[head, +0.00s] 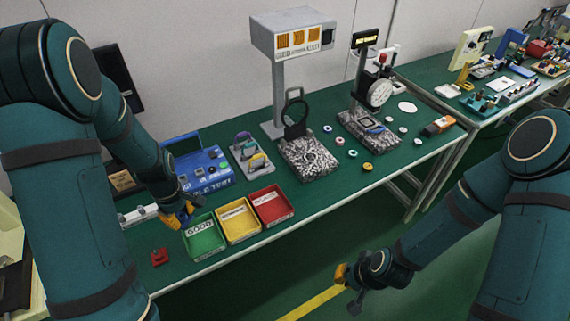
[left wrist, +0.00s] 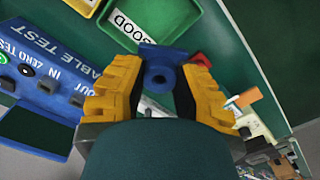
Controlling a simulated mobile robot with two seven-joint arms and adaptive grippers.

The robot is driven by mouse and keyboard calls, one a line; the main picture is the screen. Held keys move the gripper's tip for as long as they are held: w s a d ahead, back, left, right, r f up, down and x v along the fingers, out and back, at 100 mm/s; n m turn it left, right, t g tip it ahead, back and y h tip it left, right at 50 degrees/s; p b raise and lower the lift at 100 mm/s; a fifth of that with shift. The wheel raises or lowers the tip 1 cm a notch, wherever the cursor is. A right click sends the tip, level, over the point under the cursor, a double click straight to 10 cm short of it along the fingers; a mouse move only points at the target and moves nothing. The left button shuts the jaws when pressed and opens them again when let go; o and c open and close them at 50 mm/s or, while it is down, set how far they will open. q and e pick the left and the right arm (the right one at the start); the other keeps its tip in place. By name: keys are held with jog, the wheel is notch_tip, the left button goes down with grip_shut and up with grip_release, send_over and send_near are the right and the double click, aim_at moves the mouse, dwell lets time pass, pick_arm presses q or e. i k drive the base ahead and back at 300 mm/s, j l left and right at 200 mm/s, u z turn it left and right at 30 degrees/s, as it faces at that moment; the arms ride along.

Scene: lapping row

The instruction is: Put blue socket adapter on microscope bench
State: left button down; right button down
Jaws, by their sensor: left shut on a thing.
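My left gripper (head: 184,217) is just left of the green tray, low over the near left part of the green bench (head: 240,180). In the left wrist view (left wrist: 160,88) its yellow fingers are shut on the blue socket adapter (left wrist: 160,74), a blue piece with a round dark hole. In the head view the adapter is mostly hidden by the fingers. My right gripper (head: 350,278) hangs over the floor in front of the bench; its opening is unclear. No microscope is clearly recognisable, so I cannot tell which surface is the microscope bench.
Green (head: 204,236), yellow (head: 238,221) and red (head: 272,205) trays line the front edge. A blue cable test box (head: 203,169) stands behind. A red piece (head: 159,257) lies near left. Two speckled plates with stands are mid-bench. A second bench (head: 480,112) stands at right.

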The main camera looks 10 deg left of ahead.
aim_at(260, 188)
jog(key=j+z, duration=0.15)
jog(key=z, duration=0.35)
jog(key=j+z, duration=0.2)
jog(key=z, duration=0.25)
jog(key=j, duration=1.25)
